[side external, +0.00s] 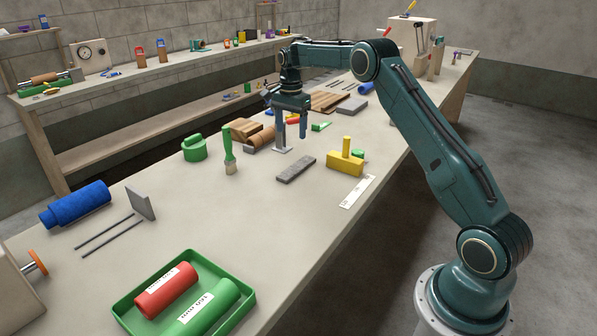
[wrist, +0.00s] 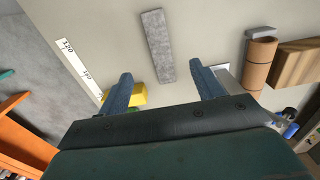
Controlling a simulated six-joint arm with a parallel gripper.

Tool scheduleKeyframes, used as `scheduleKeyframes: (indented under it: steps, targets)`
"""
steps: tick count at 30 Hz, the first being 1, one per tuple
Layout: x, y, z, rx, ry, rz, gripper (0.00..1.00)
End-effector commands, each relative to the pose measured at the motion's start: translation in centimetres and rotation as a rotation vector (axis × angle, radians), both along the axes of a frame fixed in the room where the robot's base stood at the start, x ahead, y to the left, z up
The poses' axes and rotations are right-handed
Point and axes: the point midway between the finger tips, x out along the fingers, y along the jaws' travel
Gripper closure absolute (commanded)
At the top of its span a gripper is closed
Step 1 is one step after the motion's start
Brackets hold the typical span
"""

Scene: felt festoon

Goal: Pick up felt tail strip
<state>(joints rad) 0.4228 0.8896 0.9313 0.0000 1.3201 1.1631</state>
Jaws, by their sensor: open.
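The felt tail strip, a flat grey bar (side external: 296,169), lies on the bench in the side view. In the wrist view the strip (wrist: 157,45) runs lengthwise ahead of the fingers, its near end in line with the gap between them. My gripper (side external: 291,133) points down above the bench, behind the strip in the side view and apart from it. In the wrist view my gripper (wrist: 161,70) is open, with nothing between its two blue-grey fingers.
A yellow block with an upright post (side external: 346,157) stands right of the strip. A green-handled brush (side external: 229,152) stands left. A metal plate (side external: 282,150) is close to my gripper. A white ruler (side external: 357,191) and green tray (side external: 128,310) are nearer.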

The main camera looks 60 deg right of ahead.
Motion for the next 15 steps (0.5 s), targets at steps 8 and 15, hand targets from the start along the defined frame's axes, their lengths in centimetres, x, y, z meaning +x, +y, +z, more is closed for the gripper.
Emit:
scheduleKeyframes:
  steps: [8,15]
  targets:
    - [-0.1,0.1,-3.0,0.002,0.004,0.001,0.34]
    - [-0.1,0.1,-6.5,0.002,0.004,0.002,0.34]
